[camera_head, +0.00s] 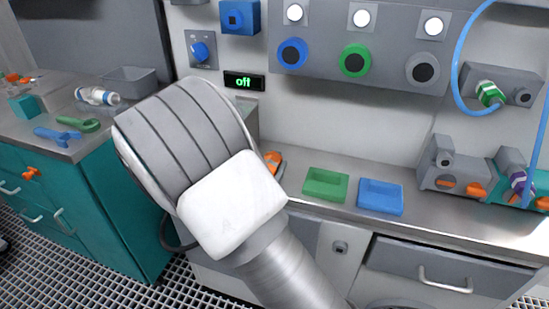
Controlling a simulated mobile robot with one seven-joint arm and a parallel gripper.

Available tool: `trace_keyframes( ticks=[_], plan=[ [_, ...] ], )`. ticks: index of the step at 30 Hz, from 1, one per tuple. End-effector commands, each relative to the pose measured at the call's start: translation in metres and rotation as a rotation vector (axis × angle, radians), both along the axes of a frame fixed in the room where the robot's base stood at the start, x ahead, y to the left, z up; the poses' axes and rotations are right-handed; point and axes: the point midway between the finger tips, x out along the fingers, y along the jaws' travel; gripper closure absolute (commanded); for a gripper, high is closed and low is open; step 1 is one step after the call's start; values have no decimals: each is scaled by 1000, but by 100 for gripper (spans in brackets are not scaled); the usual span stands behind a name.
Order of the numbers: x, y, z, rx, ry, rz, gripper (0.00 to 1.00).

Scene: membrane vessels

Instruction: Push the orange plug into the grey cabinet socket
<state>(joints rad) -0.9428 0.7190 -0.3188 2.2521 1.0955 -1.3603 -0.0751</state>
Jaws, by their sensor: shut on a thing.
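My arm fills the middle of the head view, and its wrist hides my gripper and whatever is at its fingers. A small orange piece (272,160) shows just past the right edge of my arm, above the counter. I cannot tell whether it is the plug. A small square grey fitting with a dark round centre (340,247) sits on the grey cabinet front (330,235) below the counter. It may be the socket; I see no plug in it. A dark cable (170,238) loops out at the lower left of my arm.
A green tray (326,185) and a blue tray (380,197) stand on the counter right of my arm. Grey valve blocks (445,172) stand farther right. A blue hose (457,75) hangs there. A teal cabinet (112,190) with tools on top is at left.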

Motion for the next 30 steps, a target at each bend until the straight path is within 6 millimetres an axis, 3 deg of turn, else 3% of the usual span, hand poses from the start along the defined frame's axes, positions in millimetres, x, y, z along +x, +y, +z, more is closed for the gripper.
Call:
trace_keyframes(
  ticks=[30],
  plan=[
    [-39,15,-6,-1,9,3,100]
  ],
)
